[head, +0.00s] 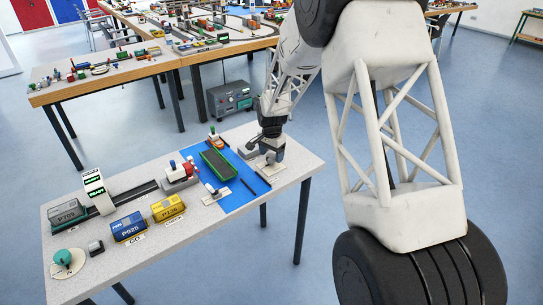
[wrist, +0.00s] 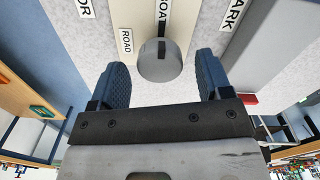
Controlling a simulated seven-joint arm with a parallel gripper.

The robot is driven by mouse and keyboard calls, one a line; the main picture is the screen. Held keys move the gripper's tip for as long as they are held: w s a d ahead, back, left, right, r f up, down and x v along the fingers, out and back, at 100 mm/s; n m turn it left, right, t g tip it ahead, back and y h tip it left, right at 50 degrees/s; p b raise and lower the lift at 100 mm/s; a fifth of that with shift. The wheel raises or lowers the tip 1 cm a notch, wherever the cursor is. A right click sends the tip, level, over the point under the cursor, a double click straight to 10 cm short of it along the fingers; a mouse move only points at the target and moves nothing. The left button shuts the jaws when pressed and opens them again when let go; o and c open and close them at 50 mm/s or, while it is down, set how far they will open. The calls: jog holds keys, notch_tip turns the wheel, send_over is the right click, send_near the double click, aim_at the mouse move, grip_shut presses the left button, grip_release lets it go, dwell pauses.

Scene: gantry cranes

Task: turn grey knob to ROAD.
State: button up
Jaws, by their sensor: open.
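The grey knob (wrist: 160,62) shows in the wrist view as a round grey cylinder on a light panel. A small dark mark on its top edge faces the middle label, partly cut off and reading like "BOAT" (wrist: 163,12). The ROAD label (wrist: 125,41) is to the left of that mark. My gripper (wrist: 161,72) is open, with one blue-padded finger on each side of the knob and a visible gap to both. In the head view my gripper (head: 268,150) is low over the right end of the near table, and I cannot make out the knob there.
A blue mat (head: 232,198) on the near table (head: 200,225) holds a green barge (head: 216,163) and small boats. Yellow (head: 167,208) and blue (head: 128,227) containers, a teal knob (head: 63,257) and a small gantry (head: 97,190) stand to the left.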

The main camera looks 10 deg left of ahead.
jog(key=shift+f, duration=0.45)
jog(key=c, duration=0.9)
